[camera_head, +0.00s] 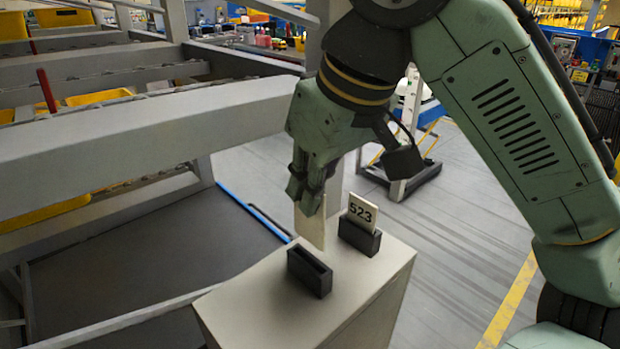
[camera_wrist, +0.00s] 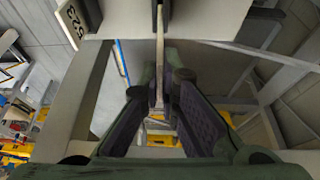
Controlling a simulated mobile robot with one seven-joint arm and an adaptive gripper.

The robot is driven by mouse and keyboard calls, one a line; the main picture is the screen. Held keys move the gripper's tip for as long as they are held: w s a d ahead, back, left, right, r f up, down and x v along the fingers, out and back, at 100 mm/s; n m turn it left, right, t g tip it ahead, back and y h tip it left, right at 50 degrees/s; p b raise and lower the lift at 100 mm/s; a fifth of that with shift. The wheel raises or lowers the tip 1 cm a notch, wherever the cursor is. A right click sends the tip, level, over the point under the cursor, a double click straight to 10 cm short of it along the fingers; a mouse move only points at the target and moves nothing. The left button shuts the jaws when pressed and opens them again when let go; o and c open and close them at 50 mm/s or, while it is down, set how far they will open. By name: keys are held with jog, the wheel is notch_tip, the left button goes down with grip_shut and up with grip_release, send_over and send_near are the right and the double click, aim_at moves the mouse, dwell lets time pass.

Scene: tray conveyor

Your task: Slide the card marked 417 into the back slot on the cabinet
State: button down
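My gripper (camera_head: 308,196) is shut on a plain pale card (camera_head: 312,226), which hangs upright below the fingers. No number shows on the side I see. In the wrist view the card (camera_wrist: 159,62) is nearly edge-on between the fingertips (camera_wrist: 166,82). A black holder (camera_head: 309,273) with an empty slot sits on the cabinet (camera_head: 262,298). The card's lower edge appears just above and behind that slot; I cannot tell the exact gap. A second black holder (camera_head: 359,238) carries a card marked 523 (camera_head: 362,212); this card also shows in the wrist view (camera_wrist: 73,22).
The second holder and its card stand close to the right of my gripper. A grey conveyor frame (camera_head: 140,135) runs along the left, near the cabinet. Open floor (camera_head: 455,210) lies to the right, with a wheeled stand (camera_head: 400,185) farther back.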

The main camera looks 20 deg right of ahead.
aim_at(308, 240)
jog(key=shift+f+b, duration=0.55)
jog(key=shift+f, duration=0.7)
jog(key=shift+p, duration=0.85)
dwell(0.6)
jog(key=shift+f+b, duration=1.65)
jog(key=shift+f, duration=0.95)
jog(key=c, duration=1.7)
grip_release()
jog(key=shift+r, duration=0.1)
jog(key=v, duration=1.2)
jog(key=shift+w, duration=0.1)
